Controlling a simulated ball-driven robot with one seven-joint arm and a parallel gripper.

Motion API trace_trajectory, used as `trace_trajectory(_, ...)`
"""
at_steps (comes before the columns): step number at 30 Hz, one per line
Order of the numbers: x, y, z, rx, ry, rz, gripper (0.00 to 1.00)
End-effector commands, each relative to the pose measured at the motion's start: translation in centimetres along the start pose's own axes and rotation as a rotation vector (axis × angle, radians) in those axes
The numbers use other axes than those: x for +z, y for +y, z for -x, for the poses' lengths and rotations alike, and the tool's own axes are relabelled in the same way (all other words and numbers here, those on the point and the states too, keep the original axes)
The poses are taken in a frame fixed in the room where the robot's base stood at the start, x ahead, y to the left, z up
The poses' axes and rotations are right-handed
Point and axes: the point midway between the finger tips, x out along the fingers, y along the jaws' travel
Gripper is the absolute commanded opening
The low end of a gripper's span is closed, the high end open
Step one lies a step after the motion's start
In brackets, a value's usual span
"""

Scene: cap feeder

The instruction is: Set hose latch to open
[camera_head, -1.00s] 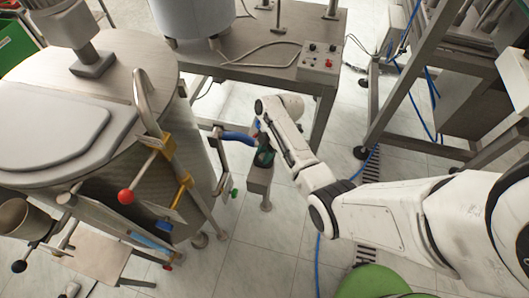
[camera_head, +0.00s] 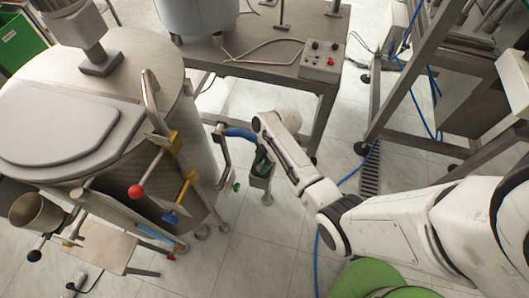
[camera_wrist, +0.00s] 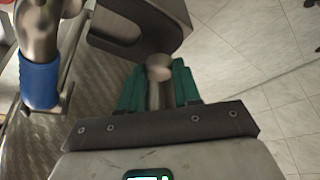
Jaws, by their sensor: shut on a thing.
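My gripper (camera_wrist: 158,90) is shut on a short metal rod with a rounded end (camera_wrist: 158,68), held between its two teal fingers in the wrist view. This rod may be the hose latch; its base is hidden. A dark metal bracket (camera_wrist: 160,18) with a slot lies just beyond the fingertips. In the head view my gripper (camera_head: 262,167) is low beside the tank's right side, mostly hidden by my arm. A blue hose section (camera_head: 242,133) on a metal pipe is just above it. A blue sleeve on a pipe (camera_wrist: 40,85) shows left of my gripper in the wrist view.
A steel tank (camera_head: 120,130) with a red-knobbed lever (camera_head: 136,191) and yellow fittings stands left. A steel table (camera_head: 265,68) with a control box (camera_head: 322,60) is behind. A metal frame (camera_head: 420,90) stands right. Tiled floor is open below.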

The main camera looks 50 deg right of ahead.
Motion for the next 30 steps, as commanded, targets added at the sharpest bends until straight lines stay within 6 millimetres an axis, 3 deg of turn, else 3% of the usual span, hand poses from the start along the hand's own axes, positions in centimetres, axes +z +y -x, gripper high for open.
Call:
trace_trajectory(8, 0.0, 0.0, 0.0, 0.001, 0.001, 0.0, 0.0)
trace_trajectory(9, 0.0, 0.0, 0.0, 0.002, 0.001, 0.0, 0.36)
trace_trajectory(16, 0.0, 0.0, 0.0, 0.002, 0.001, 0.0, 0.58)
trace_trajectory(25, 0.0, 0.1, 0.3, 0.002, 0.001, 0.0, 0.58)
trace_trajectory(30, 0.0, 0.1, 2.3, 0.005, 0.001, -0.001, 0.58)
